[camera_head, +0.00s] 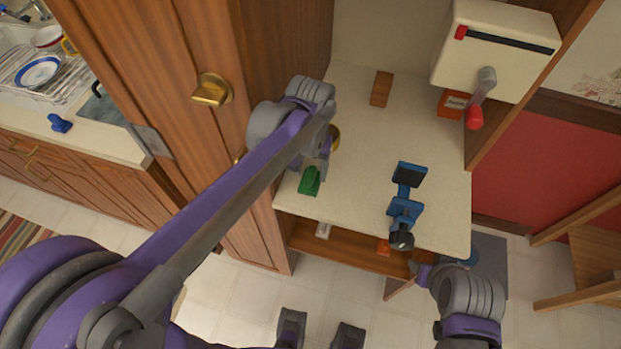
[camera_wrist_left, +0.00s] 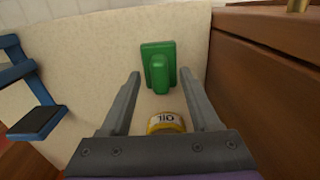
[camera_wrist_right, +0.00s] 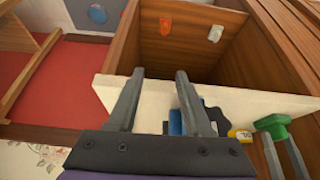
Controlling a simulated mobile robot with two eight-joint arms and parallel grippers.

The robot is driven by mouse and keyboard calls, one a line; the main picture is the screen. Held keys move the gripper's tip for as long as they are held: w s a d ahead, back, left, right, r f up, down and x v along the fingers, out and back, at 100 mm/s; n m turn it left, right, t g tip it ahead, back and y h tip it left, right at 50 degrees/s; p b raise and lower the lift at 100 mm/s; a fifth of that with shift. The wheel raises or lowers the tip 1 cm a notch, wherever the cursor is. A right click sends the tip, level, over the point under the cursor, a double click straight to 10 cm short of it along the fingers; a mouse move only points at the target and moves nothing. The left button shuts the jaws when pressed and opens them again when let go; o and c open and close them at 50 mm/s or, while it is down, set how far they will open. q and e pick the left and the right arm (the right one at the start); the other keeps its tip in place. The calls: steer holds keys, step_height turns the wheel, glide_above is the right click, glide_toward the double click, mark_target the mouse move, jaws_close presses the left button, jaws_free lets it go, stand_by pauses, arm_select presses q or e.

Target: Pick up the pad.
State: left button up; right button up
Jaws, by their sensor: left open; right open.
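The item that best fits the pad is a green block with a raised grip (camera_head: 310,182), though I cannot be sure of its identity. It lies on the cream counter near the left front edge. In the left wrist view the green pad (camera_wrist_left: 158,66) lies just beyond my open left gripper (camera_wrist_left: 160,77), between the lines of the fingers and not held. It also shows at the right of the right wrist view (camera_wrist_right: 272,123). In the head view my left wrist hides part of the counter behind it. My right gripper (camera_wrist_right: 161,74) is open and empty at the counter's right front edge.
A yellow oil can (camera_wrist_left: 166,122) stands close to the pad. A blue and black device (camera_head: 406,212) stands right of it. A brown block (camera_head: 381,88), an orange box (camera_head: 453,104) and a cream crank machine (camera_head: 495,50) are farther back. A wooden cabinet wall (camera_head: 285,45) bounds the left. Mid-counter is free.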

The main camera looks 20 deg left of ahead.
mark_target(311, 173)
arm_select(q)
steer(key=shift+f, duration=0.65)
jaws_close()
steer(key=shift+r, duration=0.1)
step_height(311, 173, up, 10)
steer(key=shift+f+p, duration=0.1)
steer(key=shift+p, duration=0.3)
